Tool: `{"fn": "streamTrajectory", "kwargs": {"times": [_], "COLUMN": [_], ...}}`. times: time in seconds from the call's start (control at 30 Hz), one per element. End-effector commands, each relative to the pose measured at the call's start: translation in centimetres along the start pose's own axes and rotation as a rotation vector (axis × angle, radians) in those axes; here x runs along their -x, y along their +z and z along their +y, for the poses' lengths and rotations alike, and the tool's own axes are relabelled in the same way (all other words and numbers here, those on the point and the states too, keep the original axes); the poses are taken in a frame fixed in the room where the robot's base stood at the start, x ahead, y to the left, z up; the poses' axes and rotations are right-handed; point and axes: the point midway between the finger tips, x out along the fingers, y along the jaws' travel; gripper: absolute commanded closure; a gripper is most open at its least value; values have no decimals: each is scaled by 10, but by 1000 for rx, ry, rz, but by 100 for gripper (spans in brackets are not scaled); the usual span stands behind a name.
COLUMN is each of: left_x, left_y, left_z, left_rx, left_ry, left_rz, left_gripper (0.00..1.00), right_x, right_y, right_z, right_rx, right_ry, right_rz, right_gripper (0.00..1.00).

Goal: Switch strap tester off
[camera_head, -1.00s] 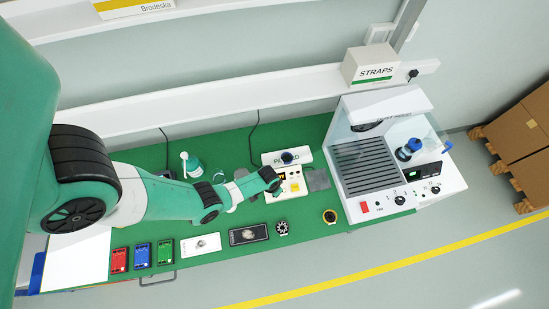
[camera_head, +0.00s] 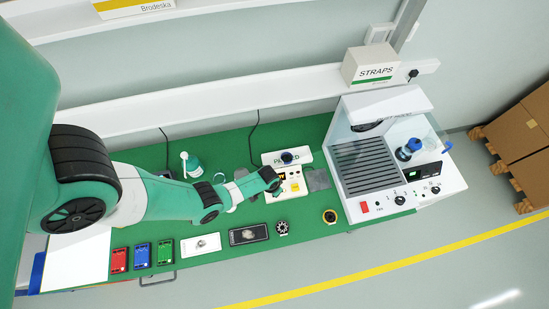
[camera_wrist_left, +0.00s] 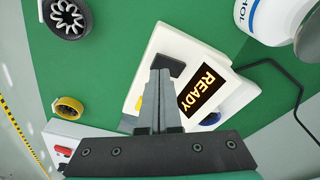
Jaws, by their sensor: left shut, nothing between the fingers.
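A small white device (camera_head: 296,190) with a dark display and yellow and black parts stands on the green bench. In the left wrist view the white device (camera_wrist_left: 205,48) has a lit display (camera_wrist_left: 203,90) reading READY, a mostly hidden yellow part (camera_wrist_left: 138,104) and a black piece (camera_wrist_left: 172,63) on top. My left gripper (camera_head: 277,189) is over its left side. In the wrist view my left gripper (camera_wrist_left: 162,75) is shut and empty, its tips at the black piece; I cannot tell whether they touch. My right gripper is out of view.
A large white machine (camera_head: 430,198) with a red switch and knobs stands at right. A bottle (camera_head: 192,166) stands behind left. A STRAPS box (camera_head: 371,65) sits on the shelf.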

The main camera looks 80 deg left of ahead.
Motion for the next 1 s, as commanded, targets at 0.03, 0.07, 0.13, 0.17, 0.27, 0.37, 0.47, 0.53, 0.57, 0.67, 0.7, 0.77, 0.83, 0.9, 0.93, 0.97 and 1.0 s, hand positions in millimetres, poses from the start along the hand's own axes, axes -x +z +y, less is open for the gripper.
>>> {"fn": "streamTrajectory", "kwargs": {"times": [0.03, 0.07, 0.13, 0.17, 0.27, 0.37, 0.47, 0.53, 0.57, 0.67, 0.7, 0.77, 0.83, 0.9, 0.93, 0.97, 1.0], "left_x": [-1, -1, -2, -3, -5, -6, -8, -9, -9, -10, -11, -12, -13, -14, -14, -15, -16], "left_y": [0, 0, 0, 0, 1, 1, 1, 1, 1, 2, 2, 2, 2, 2, 2, 2, 2], "left_z": [0, 0, 0, 0, 0, 0, 0, 0, 0, 0, 0, 0, 0, 0, 0, 0, 0], "left_rx": [0, 0, 0, 0, 0, 0, 0, 0, 0, 0, 0, 0, 0, 0, 0, 0, 0], "left_ry": [0, 0, 0, 0, 0, 0, 0, 0, 0, 0, 0, 0, 0, 0, 0, 0, 0], "left_rz": [0, 0, 0, 0, 0, 0, 0, 0, 0, 0, 0, 0, 0, 0, 0, 0, 0], "left_gripper": [100, 100, 100, 100, 100, 100, 100, 100, 100, 100, 100, 100, 100, 100, 100, 100, 100], "right_x": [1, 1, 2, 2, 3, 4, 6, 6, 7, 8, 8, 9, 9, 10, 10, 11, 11], "right_y": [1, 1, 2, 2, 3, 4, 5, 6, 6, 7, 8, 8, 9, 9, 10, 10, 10], "right_z": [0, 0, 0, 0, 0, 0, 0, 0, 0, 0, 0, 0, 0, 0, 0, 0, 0], "right_rx": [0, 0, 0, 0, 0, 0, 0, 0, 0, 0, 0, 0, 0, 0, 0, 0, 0], "right_ry": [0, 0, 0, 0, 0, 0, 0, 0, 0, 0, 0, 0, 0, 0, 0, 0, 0], "right_rz": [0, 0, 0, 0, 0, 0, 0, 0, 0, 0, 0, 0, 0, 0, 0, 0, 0], "right_gripper": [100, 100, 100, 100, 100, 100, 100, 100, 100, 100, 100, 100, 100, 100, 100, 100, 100]}}
